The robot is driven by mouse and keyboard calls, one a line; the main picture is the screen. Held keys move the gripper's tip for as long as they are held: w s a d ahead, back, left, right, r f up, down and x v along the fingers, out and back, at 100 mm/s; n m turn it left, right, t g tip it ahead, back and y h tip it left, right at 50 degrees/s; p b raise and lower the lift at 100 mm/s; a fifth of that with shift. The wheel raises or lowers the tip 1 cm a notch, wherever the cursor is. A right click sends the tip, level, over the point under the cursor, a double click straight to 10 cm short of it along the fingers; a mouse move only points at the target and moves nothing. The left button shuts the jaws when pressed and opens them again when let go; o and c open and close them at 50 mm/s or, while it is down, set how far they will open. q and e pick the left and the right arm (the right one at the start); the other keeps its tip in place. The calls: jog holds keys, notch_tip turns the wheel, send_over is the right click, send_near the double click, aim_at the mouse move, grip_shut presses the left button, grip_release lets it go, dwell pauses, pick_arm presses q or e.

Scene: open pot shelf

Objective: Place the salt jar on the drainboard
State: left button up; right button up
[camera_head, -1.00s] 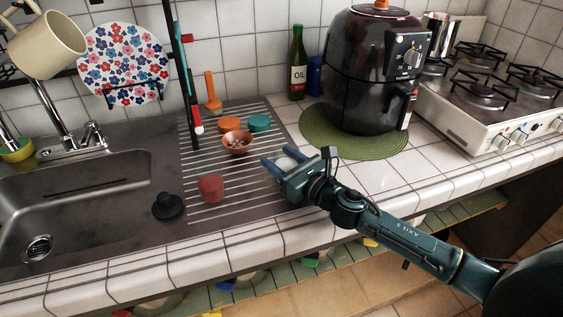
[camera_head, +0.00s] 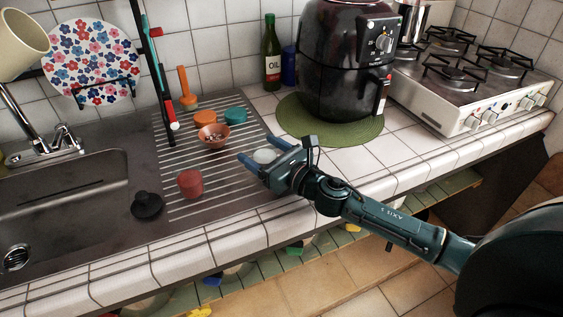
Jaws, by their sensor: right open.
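A small whitish round jar (camera_head: 265,156), which looks like the salt jar, stands at the right side of the grooved drainboard (camera_head: 185,204). My right gripper (camera_head: 254,148) is open, with one finger on either side of it. The gripper hides part of the jar, and I cannot tell whether a finger touches it. My left gripper is not in view.
A copper bowl (camera_head: 213,136), a red jar (camera_head: 190,183), an orange lid (camera_head: 187,117) and a teal lid (camera_head: 235,116) are on the drainboard. A black knobbed lid (camera_head: 147,205) lies near the sink. An air fryer (camera_head: 345,65) stands on a green mat (camera_head: 300,128).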

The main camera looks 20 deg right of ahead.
jog(key=b+v, duration=0.2)
jog(key=v, duration=0.7)
jog(key=shift+s+d+f, duration=0.15)
jog(key=shift+s, duration=0.2)
jog(key=shift+s+d, duration=0.3)
jog(key=shift+s, duration=0.35)
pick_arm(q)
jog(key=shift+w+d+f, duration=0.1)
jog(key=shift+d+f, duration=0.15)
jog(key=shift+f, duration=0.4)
